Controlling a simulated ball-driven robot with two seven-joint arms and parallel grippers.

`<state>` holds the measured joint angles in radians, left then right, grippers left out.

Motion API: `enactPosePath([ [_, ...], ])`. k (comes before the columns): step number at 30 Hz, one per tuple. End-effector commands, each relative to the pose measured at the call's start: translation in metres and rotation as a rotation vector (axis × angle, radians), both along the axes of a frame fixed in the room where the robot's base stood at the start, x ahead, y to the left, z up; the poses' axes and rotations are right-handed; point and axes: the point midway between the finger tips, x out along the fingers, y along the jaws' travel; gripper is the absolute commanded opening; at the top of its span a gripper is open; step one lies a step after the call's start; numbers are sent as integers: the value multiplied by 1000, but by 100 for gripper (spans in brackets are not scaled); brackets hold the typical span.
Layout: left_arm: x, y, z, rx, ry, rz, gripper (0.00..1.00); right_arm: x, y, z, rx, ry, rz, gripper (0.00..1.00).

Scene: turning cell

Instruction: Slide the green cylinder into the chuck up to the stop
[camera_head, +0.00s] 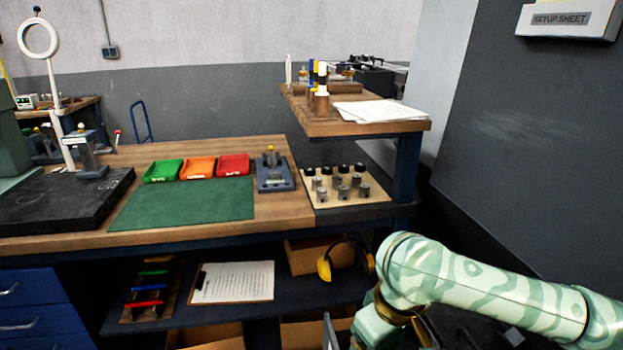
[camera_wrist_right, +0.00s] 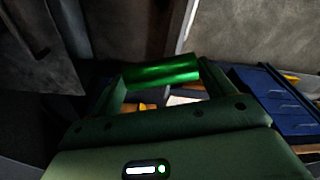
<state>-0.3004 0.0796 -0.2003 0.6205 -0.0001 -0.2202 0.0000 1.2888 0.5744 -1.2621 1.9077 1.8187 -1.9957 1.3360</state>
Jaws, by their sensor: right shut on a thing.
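The green cylinder (camera_wrist_right: 160,72) shows in the right wrist view, lying crosswise between the fingers of my right gripper (camera_wrist_right: 163,80). The gripper is shut on it, and the cylinder's ends meet or pass behind the two fingers. In the head view my right arm comes in from the right, low in front of the bench; its gripper is mostly cut off by the bottom edge, and the cylinder does not show there. The chuck and its stop are not recognisable in either view. My left gripper is in neither view.
A wooden bench holds a green mat (camera_head: 185,208), green, orange and red bins (camera_head: 198,168), a dark slab (camera_head: 60,203) and a board of metal parts (camera_head: 345,203). Below are a clipboard (camera_head: 233,282) and yellow earmuffs (camera_head: 325,266). A dark grey panel (camera_head: 530,150) stands right.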

Motion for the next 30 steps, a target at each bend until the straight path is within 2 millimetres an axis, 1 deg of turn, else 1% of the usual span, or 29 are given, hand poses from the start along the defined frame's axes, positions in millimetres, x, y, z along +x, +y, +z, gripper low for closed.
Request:
enactPosePath([
  [1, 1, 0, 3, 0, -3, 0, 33, -8, -7, 13, -1, -8, -91, 52],
  [3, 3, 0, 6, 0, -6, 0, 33, -21, -18, 26, -2, -8, -236, 52],
  [5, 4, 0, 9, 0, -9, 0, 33, -34, -29, 38, -1, -8, -348, 52],
  [8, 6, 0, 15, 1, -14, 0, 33, -56, -52, 59, -1, -9, -504, 52],
  [9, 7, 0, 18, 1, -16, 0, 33, -65, -62, 68, -1, -8, -537, 52],
  [12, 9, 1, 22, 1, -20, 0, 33, -77, -79, 82, 0, -5, -535, 52],
  [15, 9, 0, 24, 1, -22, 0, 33, -77, -92, 91, 0, -4, -555, 52],
  [19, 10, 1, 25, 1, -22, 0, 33, -73, -96, 96, 1, -5, -566, 52],
  [26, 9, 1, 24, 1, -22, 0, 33, -74, -95, 94, 2, 1, -562, 52],
  [29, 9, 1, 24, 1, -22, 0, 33, -73, -89, 95, 3, 0, -539, 52],
  [30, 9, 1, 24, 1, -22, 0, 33, -73, -84, 97, 3, -1, -515, 52],
])
